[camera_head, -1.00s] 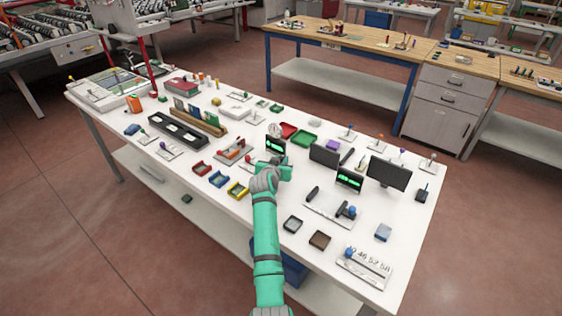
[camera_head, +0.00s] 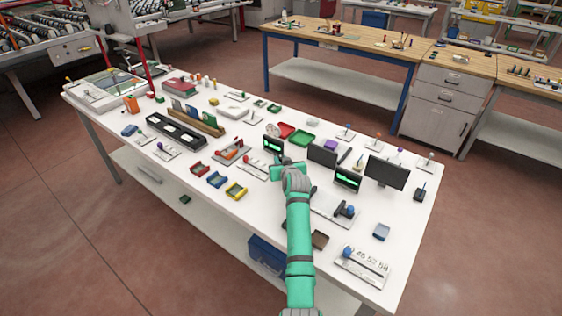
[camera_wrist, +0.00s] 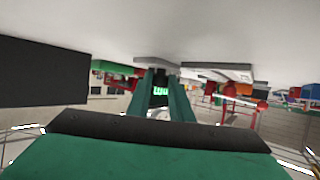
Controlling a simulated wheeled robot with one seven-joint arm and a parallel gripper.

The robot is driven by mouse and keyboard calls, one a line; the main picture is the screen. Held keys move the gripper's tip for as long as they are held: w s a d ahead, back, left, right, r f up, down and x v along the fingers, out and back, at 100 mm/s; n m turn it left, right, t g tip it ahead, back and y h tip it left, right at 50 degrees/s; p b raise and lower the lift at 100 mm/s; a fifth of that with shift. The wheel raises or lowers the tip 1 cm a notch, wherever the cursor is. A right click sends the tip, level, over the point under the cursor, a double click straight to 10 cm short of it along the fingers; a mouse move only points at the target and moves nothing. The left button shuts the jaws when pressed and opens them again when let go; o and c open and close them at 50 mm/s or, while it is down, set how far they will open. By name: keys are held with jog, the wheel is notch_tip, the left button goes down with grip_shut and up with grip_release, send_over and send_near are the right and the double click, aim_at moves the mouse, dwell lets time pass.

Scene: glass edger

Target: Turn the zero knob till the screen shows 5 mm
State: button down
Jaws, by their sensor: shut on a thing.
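A small black screen (camera_head: 273,145) with green characters stands on the white table; its figure is too small to read. In the wrist view the screen (camera_wrist: 160,91) shows between my fingers, with blurred, unreadable green characters. My gripper (camera_head: 278,164) is low over the table just in front of this screen. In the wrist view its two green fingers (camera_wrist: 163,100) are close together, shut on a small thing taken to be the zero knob. The knob itself is mostly hidden by the fingers, and its angle cannot be told.
A second green-lit screen (camera_head: 347,179) and dark monitors (camera_head: 387,173) stand to the right. A plate with a red knob (camera_head: 252,168) lies left of my gripper. Red, blue and yellow trays (camera_head: 236,190) lie at the front left; a green tray (camera_head: 302,138) is behind.

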jog(key=shift+d+f, duration=0.1)
dwell(0.3)
jog(key=c, duration=1.6)
grip_release()
jog(key=shift+s, duration=0.15)
jog(key=v, duration=1)
jog(key=shift+s+d+r, duration=0.1)
jog(key=shift+s+r, duration=0.15)
